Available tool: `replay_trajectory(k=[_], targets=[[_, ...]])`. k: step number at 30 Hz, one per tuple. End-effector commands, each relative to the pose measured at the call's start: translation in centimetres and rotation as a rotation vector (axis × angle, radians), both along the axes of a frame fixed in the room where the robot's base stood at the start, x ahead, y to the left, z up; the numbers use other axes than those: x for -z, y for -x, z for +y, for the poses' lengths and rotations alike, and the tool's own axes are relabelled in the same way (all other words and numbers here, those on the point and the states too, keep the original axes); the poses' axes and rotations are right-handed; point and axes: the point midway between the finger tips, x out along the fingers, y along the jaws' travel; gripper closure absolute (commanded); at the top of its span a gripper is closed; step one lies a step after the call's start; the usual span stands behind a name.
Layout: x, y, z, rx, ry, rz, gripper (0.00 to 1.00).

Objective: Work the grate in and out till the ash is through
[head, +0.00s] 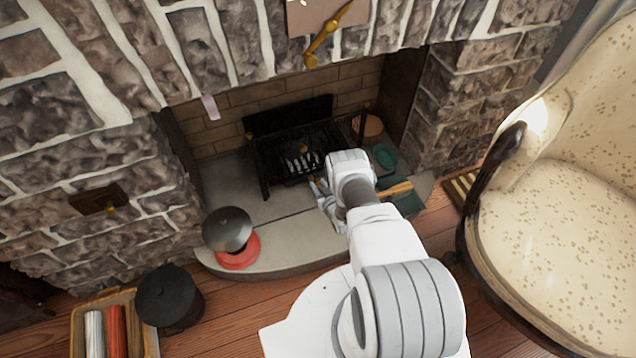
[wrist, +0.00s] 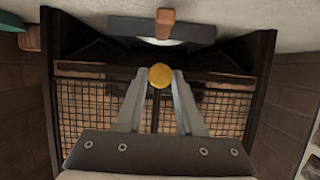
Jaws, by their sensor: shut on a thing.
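The black iron grate (head: 268,158) stands in the fireplace opening, with upright posts at its sides and pale strips at its front. In the wrist view its dark frame and mesh (wrist: 95,105) fill the space behind my fingers. My gripper (head: 316,186) is at the front of the grate, partly hidden by my own wrist. In the wrist view my gripper (wrist: 160,80) is shut on a round brass knob (wrist: 160,75). A dark pan (wrist: 120,28) with a wooden grip (wrist: 165,22) shows beyond it, with something pale inside. I cannot make out the ash clearly.
A red dish (head: 238,254) with a grey domed lid (head: 227,229) sits on the hearth at left. A dark pot (head: 170,297) and a wooden box (head: 82,318) stand on the floor. Green items (head: 405,203) lie right of my wrist. An armchair (head: 565,190) fills the right.

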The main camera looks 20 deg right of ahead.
Motion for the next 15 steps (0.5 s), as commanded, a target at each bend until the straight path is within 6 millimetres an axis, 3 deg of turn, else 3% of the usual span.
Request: replay_trajectory(k=[14, 15], targets=[[0.13, 1.19, 0.11, -0.002, -0.001, 0.004, 1.0], [0.14, 1.2, 0.11, -0.002, -0.001, 0.004, 0.61]])
